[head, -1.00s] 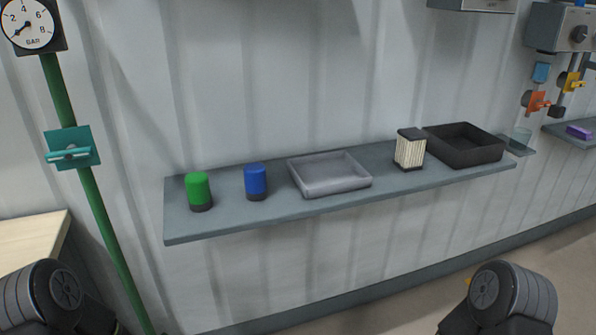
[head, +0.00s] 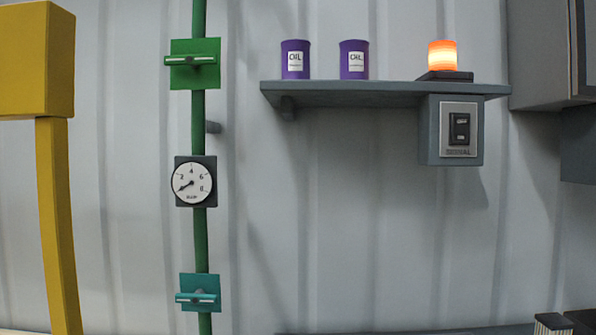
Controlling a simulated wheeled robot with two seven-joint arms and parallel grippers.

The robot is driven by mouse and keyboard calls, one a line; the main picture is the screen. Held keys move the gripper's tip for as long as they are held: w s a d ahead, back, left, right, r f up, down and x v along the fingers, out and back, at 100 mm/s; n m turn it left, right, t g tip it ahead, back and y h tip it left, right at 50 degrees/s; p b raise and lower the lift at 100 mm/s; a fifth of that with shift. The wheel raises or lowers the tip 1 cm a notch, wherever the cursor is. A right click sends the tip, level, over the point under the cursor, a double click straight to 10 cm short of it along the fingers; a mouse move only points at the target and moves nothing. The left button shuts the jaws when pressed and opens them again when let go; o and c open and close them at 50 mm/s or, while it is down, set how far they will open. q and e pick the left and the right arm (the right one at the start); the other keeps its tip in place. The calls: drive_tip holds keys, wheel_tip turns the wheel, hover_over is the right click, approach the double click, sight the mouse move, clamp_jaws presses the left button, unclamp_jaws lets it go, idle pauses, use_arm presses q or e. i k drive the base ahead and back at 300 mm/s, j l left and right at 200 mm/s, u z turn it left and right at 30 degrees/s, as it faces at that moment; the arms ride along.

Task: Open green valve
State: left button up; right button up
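The green valve (head: 194,63) sits high on a vertical green pipe (head: 200,120) in the head view, left of centre. Its handle (head: 190,60) lies across the pipe, roughly horizontal. Below it on the same pipe is a round pressure gauge (head: 192,183) with its needle toward the lower left. Lower still is a teal valve (head: 201,293), its handle also horizontal.
A yellow post with a box top (head: 58,200) stands left of the pipe. Right of it, a wall shelf (head: 350,95) holds two purple oil cans (head: 295,60) and a lit orange lamp (head: 442,57). A switch box (head: 452,130) hangs below the shelf. A grey cabinet (head: 540,55) is at the far right.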

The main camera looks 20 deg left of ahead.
sight(194, 61)
drive_tip(key=u, duration=1.2)
